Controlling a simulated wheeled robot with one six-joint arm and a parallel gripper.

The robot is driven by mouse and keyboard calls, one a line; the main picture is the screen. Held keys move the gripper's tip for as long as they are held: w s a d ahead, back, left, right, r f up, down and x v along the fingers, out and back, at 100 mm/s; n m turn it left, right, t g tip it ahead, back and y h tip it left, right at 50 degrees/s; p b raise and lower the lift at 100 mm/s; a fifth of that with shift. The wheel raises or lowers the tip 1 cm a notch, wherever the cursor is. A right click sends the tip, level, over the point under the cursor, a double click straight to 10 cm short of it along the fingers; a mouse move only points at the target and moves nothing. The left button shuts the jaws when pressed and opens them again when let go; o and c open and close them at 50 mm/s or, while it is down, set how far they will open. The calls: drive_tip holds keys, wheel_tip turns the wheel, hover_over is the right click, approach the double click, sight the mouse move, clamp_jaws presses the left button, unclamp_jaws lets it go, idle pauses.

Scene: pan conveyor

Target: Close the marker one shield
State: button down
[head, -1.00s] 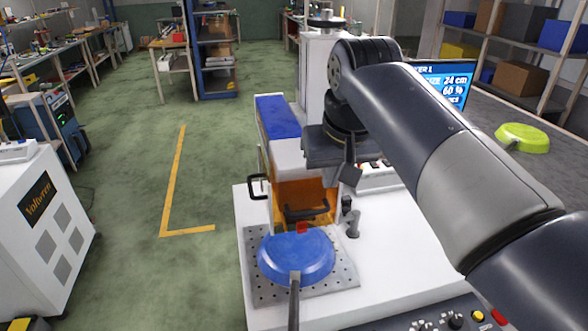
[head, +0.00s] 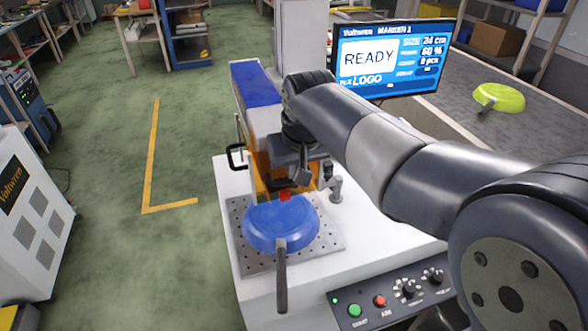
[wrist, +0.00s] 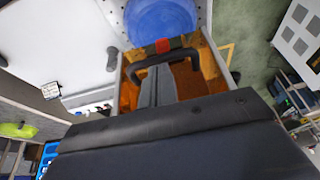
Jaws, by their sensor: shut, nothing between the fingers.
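The marker one machine has a white body with a blue top (head: 257,88) and an orange see-through shield (head: 262,183) at its front. The shield's black bar handle (wrist: 165,58) shows clearly in the wrist view, with orange panels around it. My gripper (head: 303,177) is shut and empty, close to the handle at the shield's front; its fingers also show in the wrist view (wrist: 156,80). Whether they touch the handle cannot be told. A blue pan (head: 280,222) lies on the perforated plate (head: 325,243) in front of the shield. My arm hides part of the machine.
A screen (head: 388,60) reads "MARKER 1" and "READY". A control panel (head: 392,298) with green and red buttons is at the front right. A green pan (head: 497,97) lies on the dark conveyor (head: 465,125).

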drive_tip(key=shift+w+f, duration=0.1)
drive_tip(key=shift+f, duration=0.25)
wheel_tip(320, 180, down, 14)
drive_tip(key=b, duration=0.8)
drive_tip(key=p+v, duration=0.3)
drive_tip(key=v, duration=1.1)
drive_tip(key=shift+w+r, duration=0.3)
drive_tip(key=shift+r, duration=0.05)
drive_tip(key=shift+a, duration=0.1)
